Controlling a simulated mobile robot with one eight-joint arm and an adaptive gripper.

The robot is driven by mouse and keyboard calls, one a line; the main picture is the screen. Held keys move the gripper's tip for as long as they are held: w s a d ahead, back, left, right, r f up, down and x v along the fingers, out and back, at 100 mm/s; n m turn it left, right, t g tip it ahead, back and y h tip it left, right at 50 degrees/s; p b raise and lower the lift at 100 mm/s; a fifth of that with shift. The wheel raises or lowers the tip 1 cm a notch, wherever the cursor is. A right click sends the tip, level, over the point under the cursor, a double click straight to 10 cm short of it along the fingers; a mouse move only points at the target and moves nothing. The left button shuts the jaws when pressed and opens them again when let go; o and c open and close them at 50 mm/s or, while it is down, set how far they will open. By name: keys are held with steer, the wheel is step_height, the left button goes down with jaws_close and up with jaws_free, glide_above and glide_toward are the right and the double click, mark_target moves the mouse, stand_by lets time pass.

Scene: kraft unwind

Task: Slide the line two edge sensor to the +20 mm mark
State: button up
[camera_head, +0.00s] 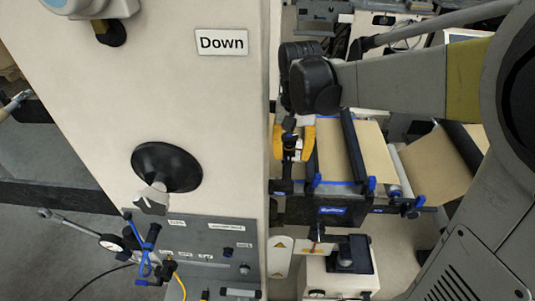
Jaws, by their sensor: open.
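My gripper (293,148) hangs beyond the right edge of the pale panel, at the near-left end of a web-guide frame (345,205) with a blue label. Its two yellow-orange fingers point down and stand apart, so it is open. A small dark and blue upright part (289,154), which may be the edge sensor, shows between or just behind the fingers. I cannot tell whether they touch it. Brown kraft web (378,160) runs over the frame between dark rollers. No scale or +20 mm mark is readable.
The pale machine panel (225,120) with a "Down" sign (221,41) and a black round knob (167,167) stands close left of the gripper. A grey control plate (215,245) is below. A white box (338,277) with a black fitting sits under the frame.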

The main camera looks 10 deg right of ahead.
steer(key=shift+w+a+f, duration=0.45)
steer(key=shift+w+f, duration=0.1)
steer(key=shift+w, duration=0.25)
steer(key=f, duration=0.3)
steer(key=f+b, duration=0.1)
steer(key=f, duration=0.2)
steer(key=s+f, duration=0.1)
steer(key=f, duration=0.2)
steer(key=shift+d+f, duration=0.15)
steer(key=shift+d, duration=0.15)
steer(key=shift+w+f, duration=0.1)
steer(key=shift+f, duration=0.15)
steer(key=shift+b, duration=0.3)
jaws_close()
